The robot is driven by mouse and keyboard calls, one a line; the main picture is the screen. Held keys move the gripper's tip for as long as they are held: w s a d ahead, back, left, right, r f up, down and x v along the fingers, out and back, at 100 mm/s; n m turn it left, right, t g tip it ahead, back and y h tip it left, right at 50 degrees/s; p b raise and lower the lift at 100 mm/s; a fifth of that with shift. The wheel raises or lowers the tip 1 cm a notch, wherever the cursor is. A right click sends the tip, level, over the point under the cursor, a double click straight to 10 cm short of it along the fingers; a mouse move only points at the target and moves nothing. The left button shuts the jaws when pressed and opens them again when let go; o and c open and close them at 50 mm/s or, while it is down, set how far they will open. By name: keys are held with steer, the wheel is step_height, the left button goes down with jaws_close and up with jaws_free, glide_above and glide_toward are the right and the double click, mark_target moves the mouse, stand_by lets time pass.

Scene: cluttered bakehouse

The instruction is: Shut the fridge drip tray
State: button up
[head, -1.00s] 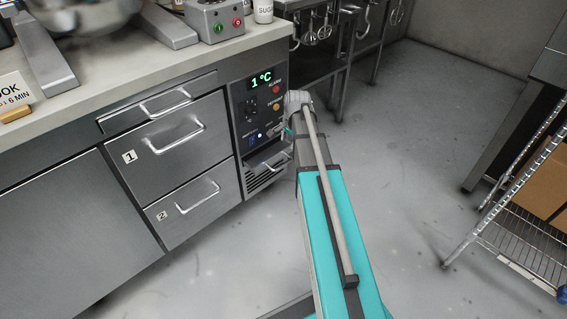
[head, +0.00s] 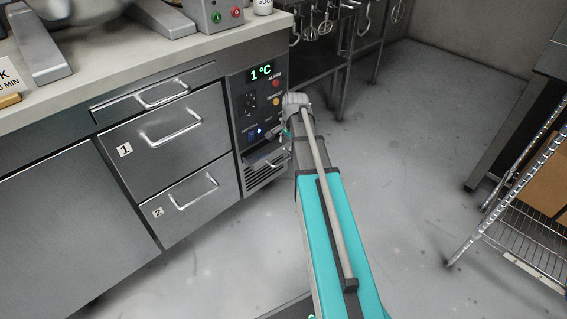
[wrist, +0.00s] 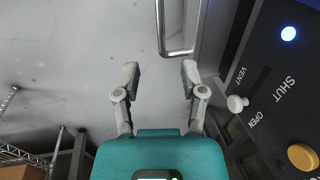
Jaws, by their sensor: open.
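The fridge drip tray is the small drawer low in the control column, and its handle (head: 264,158) shows just left of my arm in the head view. Its front appears to stand out a little; how far is hard to tell. In the wrist view a bright bar handle (wrist: 178,51), probably the tray's, runs in from the top edge. My gripper (wrist: 160,72) is open and empty, its two fingers apart. The handle's near end lies just beyond the fingertips, close to the right finger, with no clear contact. In the head view my arm hides most of the gripper.
Beside the column are drawers 1 (head: 165,133) and 2 (head: 187,199), both looking shut. The control panel (wrist: 285,95) with a white vent knob (wrist: 237,103) lies close to my right finger. A wire rack (head: 520,230) stands at right. Floor between is clear.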

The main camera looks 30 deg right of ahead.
mark_target(283, 161)
steer(key=shift+w+a+f+b, duration=0.1)
steer(key=shift+w+f+b, duration=0.2)
steer(key=shift+f+b, duration=1.25)
steer(key=shift+w+a+f+b, duration=0.1)
steer(key=shift+w+f+b, duration=0.25)
steer(key=shift+f+b, duration=1.25)
steer(key=shift+w+a+f+b, duration=0.1)
steer(key=shift+w+f+b, duration=0.2)
steer(key=shift+f+b, duration=1.25)
steer(key=shift+f, duration=0.15)
jaws_close()
